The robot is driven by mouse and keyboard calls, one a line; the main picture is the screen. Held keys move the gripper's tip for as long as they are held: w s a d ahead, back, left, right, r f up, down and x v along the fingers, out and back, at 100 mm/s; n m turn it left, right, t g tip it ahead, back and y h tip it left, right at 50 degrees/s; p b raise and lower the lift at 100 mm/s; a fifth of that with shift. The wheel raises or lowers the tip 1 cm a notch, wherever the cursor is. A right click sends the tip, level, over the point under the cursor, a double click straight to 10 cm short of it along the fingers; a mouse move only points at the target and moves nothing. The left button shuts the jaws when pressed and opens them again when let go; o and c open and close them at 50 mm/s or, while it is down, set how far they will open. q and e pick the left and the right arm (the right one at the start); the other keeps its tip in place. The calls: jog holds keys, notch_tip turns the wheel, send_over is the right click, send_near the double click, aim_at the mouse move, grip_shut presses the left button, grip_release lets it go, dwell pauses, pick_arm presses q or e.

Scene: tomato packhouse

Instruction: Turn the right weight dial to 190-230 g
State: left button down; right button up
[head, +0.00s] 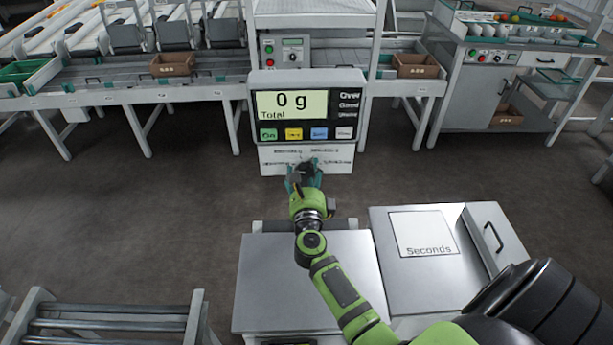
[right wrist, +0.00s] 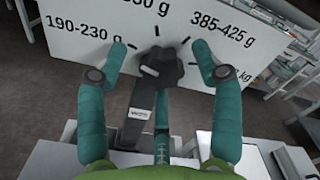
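The right weight dial is a black lobed knob (right wrist: 160,68) on a white panel in the right wrist view. Printed around it are 190-230 g at left, a cut-off label at top, 385-425 g at upper right and a partly hidden kg label at right. In the head view my right gripper (head: 304,170) covers the dial on the white panel (head: 338,160) under the display. My left gripper is not in view.
The display (head: 290,103) reads 0 g Total, with coloured buttons below. Two steel-topped units (head: 305,270) stand in front of me, one with a Seconds plate (head: 426,233). A roller stand (head: 115,318) is at lower left. Conveyors with crates stand behind; floor at left is clear.

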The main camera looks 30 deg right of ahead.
jog(key=shift+f, duration=0.15)
jog(key=shift+s+a+f, duration=0.1)
jog(key=shift+s, duration=0.1)
jog(key=v, duration=1.1)
jog(key=shift+s+a, duration=0.25)
